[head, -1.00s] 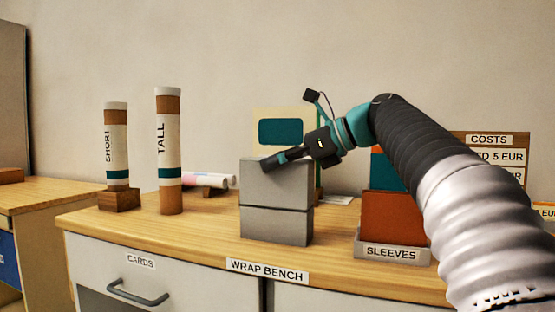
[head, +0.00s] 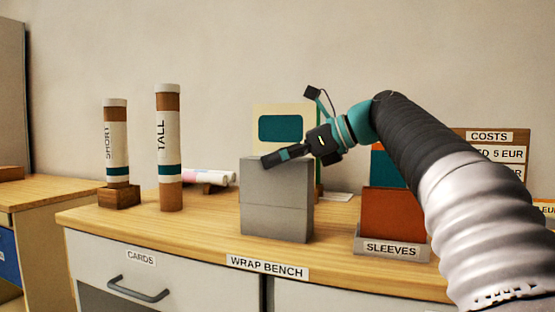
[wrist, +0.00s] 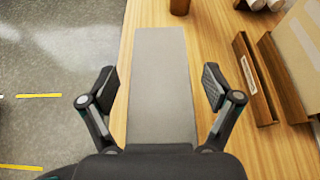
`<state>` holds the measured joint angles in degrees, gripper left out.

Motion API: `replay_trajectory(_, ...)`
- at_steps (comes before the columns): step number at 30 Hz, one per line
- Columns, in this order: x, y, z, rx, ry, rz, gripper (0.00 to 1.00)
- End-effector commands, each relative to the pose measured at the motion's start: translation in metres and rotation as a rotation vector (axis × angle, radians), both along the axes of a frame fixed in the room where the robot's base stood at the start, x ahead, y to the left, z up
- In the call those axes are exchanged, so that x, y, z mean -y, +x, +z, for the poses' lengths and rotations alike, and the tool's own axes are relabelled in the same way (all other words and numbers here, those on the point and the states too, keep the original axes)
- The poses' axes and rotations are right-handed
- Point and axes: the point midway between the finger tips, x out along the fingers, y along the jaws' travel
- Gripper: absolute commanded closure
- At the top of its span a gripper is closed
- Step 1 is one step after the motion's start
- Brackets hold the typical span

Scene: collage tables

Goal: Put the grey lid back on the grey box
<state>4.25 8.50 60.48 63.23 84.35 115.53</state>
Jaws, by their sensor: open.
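The grey lid (head: 275,182) sits on the grey box (head: 275,223) on the wrap bench. They stand upright and in line, with only a faint seam between them on the sides that show. The lid's flat top also shows in the wrist view (wrist: 160,85) as a long grey rectangle. My gripper (head: 283,156) is at the top of the lid. In the wrist view my gripper (wrist: 160,88) is open, with one finger on each side of the lid and a strip of bench visible between each finger and the lid. The box below is hidden in that view.
A short tube (head: 116,145) in a wooden stand and a tall tube (head: 169,150) stand left of the box. A sleeves holder (head: 392,250) stands to its right. A panel with a teal patch (head: 280,130) is behind it.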

Motion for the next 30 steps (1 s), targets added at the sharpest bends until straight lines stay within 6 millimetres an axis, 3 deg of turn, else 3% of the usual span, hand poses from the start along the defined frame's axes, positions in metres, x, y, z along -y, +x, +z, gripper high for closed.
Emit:
replay_trajectory(5,0.018,-0.006,0.008,0.002,0.000,-0.004,0.11)
replay_trajectory(18,0.088,-0.031,0.039,0.002,0.000,-0.004,0.11)
replay_trajectory(30,0.103,-0.037,0.045,0.000,0.000,0.000,0.11)
